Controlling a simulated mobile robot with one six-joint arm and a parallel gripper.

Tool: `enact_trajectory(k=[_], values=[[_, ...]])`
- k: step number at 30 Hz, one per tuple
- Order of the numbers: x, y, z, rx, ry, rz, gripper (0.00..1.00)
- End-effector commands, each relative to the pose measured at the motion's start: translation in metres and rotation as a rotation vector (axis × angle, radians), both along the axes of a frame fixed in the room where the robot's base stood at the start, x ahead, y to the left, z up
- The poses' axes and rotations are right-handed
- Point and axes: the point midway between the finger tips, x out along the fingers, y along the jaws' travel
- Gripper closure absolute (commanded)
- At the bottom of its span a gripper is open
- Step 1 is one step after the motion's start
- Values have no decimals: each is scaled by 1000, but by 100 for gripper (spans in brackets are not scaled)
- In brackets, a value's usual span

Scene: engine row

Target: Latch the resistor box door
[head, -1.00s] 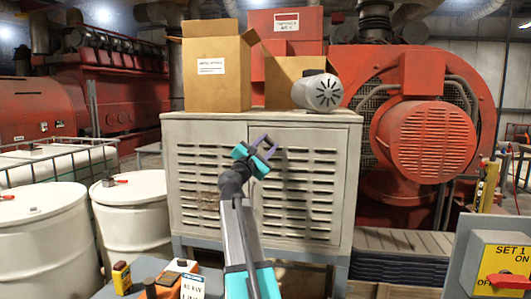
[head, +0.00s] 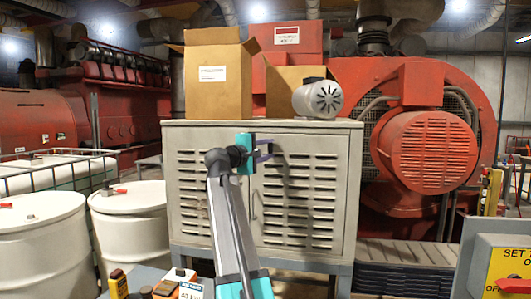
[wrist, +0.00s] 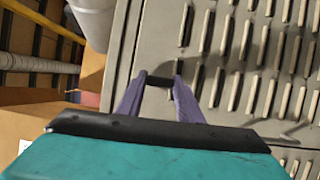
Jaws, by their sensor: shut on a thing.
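The resistor box is a pale grey cabinet (head: 215,130) with two louvred doors. Its right door (head: 338,152) looks flush with the front in the head view; a small gap cannot be ruled out. A slim pull handle (head: 253,206) runs upright by the seam. My gripper (head: 268,148) is at the top of the doors, close to the middle seam. In the wrist view its purple fingers (wrist: 160,82) are shut on a short black bar (wrist: 158,80), seemingly the latch, in front of the louvred face. The fingers and arm hide part of the latch area.
An open cardboard box (head: 215,95), a smaller carton (head: 285,85) and a grey motor (head: 318,98) stand on the cabinet top. White drums (head: 130,215) stand at left, a red machine (head: 425,150) at right. A switch panel (head: 500,265) is at the lower right.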

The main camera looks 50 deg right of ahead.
Motion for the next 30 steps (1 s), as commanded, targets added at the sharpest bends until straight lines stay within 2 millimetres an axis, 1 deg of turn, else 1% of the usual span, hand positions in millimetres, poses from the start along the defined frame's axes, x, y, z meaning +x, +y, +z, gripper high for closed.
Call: enact_trajectory(k=[1, 6, 18, 19, 22, 30], values=[[-3, -2, 0, 9, -14, -7, 90], [-3, -2, 0, 29, -45, -8, 90], [-3, -1, 0, 35, -53, -7, 90], [-3, -1, 0, 35, -53, -7, 66], [-2, -1, 0, 34, -52, -6, 49], [0, 0, 0, 33, -52, -2, 48]])
